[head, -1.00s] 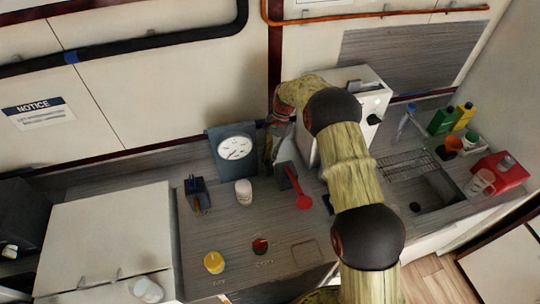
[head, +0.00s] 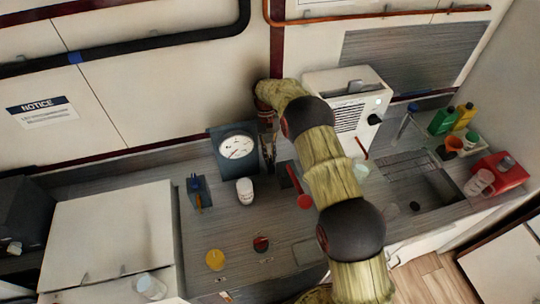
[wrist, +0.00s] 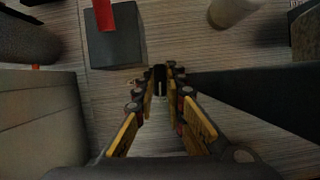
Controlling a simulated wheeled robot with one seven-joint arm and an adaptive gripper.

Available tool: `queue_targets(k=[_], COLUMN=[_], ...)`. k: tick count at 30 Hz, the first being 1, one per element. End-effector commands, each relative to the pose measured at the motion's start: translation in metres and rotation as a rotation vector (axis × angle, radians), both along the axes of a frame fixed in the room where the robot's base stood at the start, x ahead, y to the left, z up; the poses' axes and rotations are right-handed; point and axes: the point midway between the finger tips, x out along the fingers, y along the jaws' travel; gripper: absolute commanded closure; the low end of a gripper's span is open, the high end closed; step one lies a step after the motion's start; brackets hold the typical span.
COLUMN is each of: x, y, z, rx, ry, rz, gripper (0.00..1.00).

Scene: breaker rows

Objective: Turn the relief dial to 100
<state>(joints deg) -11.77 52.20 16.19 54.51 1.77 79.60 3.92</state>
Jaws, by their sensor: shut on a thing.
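My gripper (head: 268,152) points down at the counter between the dial gauge and the dark block with the red lever. In the wrist view its two yellow-padded fingers (wrist: 160,90) close around a small black upright piece (wrist: 159,76). I cannot tell for sure whether this piece is the relief dial; no readable scale or number 100 shows. The gauge (head: 238,147) has a round white face with a dark needle on a dark blue-grey housing. The housing's dark side (wrist: 260,105) is close on the right in the wrist view.
The dark lever block (wrist: 116,45) with its red handle (head: 305,202) stands close by. A white appliance (head: 345,110) is behind my arm to the right. A white cup (head: 245,190), a yellow knob (head: 215,260) and a red knob (head: 261,244) are on the counter.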

Motion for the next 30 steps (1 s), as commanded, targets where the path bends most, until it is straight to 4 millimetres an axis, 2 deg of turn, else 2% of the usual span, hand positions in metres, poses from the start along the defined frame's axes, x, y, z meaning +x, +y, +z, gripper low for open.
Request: queue_targets(k=[9,22,23,30], x=[0.0012,0.0012,0.0013,0.0006], y=[0.0006,0.0006,0.0006,0.0005], z=[0.0009,0.0010,0.0009,0.0005], rx=[0.000,0.000,0.000,0.001], ry=[-0.004,-0.004,-0.004,-0.003], rz=[0.082,0.091,0.091,0.090], gripper=[1.00,1.00,0.88,0.74])
